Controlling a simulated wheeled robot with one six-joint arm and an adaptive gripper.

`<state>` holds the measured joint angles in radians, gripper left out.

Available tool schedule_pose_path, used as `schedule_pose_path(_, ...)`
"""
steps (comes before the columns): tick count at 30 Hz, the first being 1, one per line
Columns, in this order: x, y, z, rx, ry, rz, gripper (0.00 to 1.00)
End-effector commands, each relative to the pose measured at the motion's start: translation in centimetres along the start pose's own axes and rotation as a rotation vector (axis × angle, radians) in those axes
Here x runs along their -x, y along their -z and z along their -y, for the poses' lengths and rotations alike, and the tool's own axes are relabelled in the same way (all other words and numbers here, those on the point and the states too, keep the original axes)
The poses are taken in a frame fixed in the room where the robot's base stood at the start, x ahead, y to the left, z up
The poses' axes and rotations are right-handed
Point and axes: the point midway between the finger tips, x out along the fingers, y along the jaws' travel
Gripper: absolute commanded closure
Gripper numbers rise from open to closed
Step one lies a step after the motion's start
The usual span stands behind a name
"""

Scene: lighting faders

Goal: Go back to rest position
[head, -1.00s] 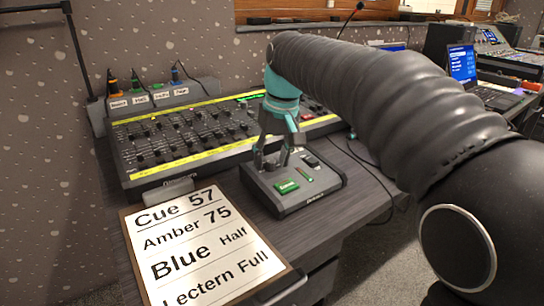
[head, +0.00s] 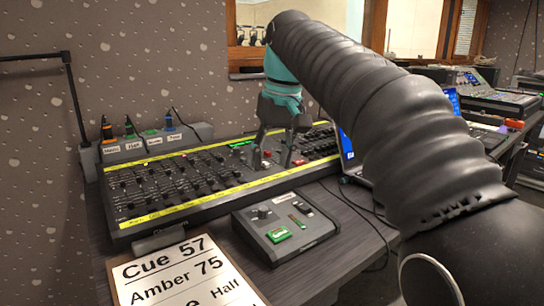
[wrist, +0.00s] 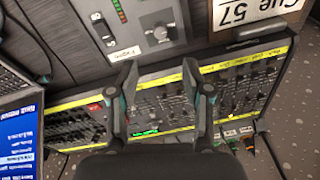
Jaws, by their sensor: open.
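My gripper (head: 276,163) is open and empty. In the head view it hangs in front of the right half of the long fader console (head: 190,183), and its fingers point down. In the wrist view the gripper (wrist: 160,75) has its two fingers spread wide, with the console (wrist: 160,104) behind them.
A cue sheet (head: 190,275) lies at the front left of the desk. A laptop (head: 347,150) stands behind my arm. A lamp post (head: 73,95) rises at the left. Bare desk (head: 345,235) lies right of the control box.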

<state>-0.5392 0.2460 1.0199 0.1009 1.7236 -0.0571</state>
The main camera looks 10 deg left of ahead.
Motion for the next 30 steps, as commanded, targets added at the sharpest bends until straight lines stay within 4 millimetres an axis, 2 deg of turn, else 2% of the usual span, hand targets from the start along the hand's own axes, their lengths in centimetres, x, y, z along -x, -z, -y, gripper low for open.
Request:
schedule_pose_path(10,0.1,-0.1,-0.1,-0.002,-0.001,-0.001,0.51)
schedule_pose_path(14,0.4,-1.3,-1.3,-0.029,-0.009,-0.016,0.51)
schedule_pose_path(17,0.5,-3.4,-3.1,-0.074,-0.024,-0.042,0.51)
schedule_pose_path(22,0.1,-8.6,-6.7,-0.173,-0.060,-0.101,0.51)
schedule_pose_path(30,-2.8,-18.0,-10.8,-0.321,-0.129,-0.193,0.51)
